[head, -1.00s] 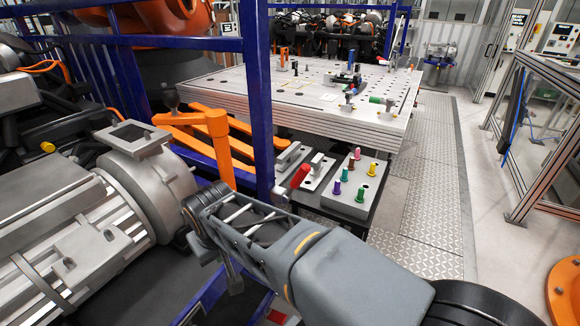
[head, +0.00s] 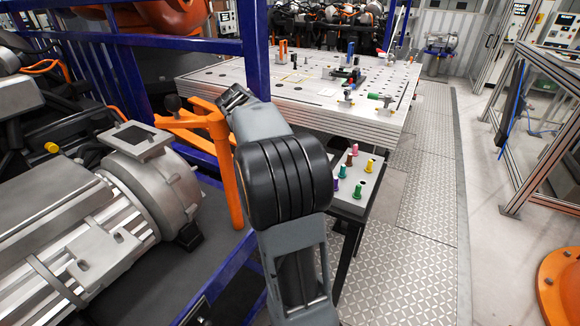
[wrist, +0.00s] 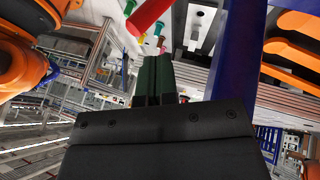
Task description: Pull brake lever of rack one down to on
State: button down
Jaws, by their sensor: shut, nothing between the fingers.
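A red bar-shaped grip (wrist: 148,16), which looks like the brake lever's handle, lies tilted at the top of the wrist view. In the head view my arm hides it. My gripper shows in the wrist view (wrist: 156,62) with its dark fingers together and nothing between them. The fingertips are just below the red grip in that picture, and a gap seems to separate them. Whether the lever is up or down cannot be told.
A grey motor (head: 140,190) fills the rack on the left. An orange bracket (head: 222,150) stands beside my arm. A block with coloured pegs (head: 352,204) is to the right, before a large perforated table (head: 330,118). The tread-plate floor (head: 405,220) is clear.

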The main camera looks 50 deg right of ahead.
jog(key=p+x, duration=0.1)
jog(key=x, duration=0.9)
jog(key=shift+a, duration=0.1)
dwell(0.3)
